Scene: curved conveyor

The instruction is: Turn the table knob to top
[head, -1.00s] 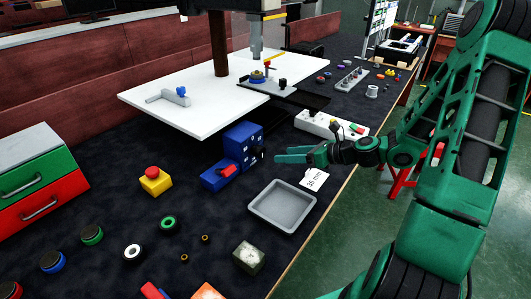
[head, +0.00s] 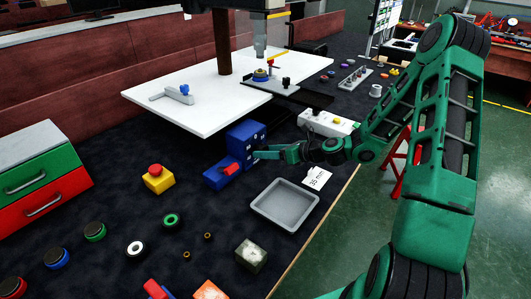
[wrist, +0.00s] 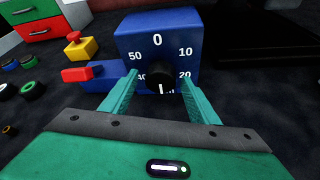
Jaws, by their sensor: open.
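A blue box (head: 245,134) stands on the dark bench top. In the wrist view its front face (wrist: 157,25) carries white numbers, with 0 at the top, 10 and 20 on the right, and 50 and 40 on the left. The black round knob (wrist: 160,73) is on this face, and its white mark points down. My gripper (wrist: 160,80) is open, with one green finger on each side of the knob; I cannot tell whether they touch it. In the head view my gripper (head: 258,153) is at the box's front, and the knob is mostly hidden.
A blue block with a red switch (head: 222,173) adjoins the box on the left. A grey tray (head: 257,207) and a white "35 mm" card (head: 317,178) lie in front. A white table (head: 200,118) overhangs behind. A yellow box with a red button (head: 157,181) stands left.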

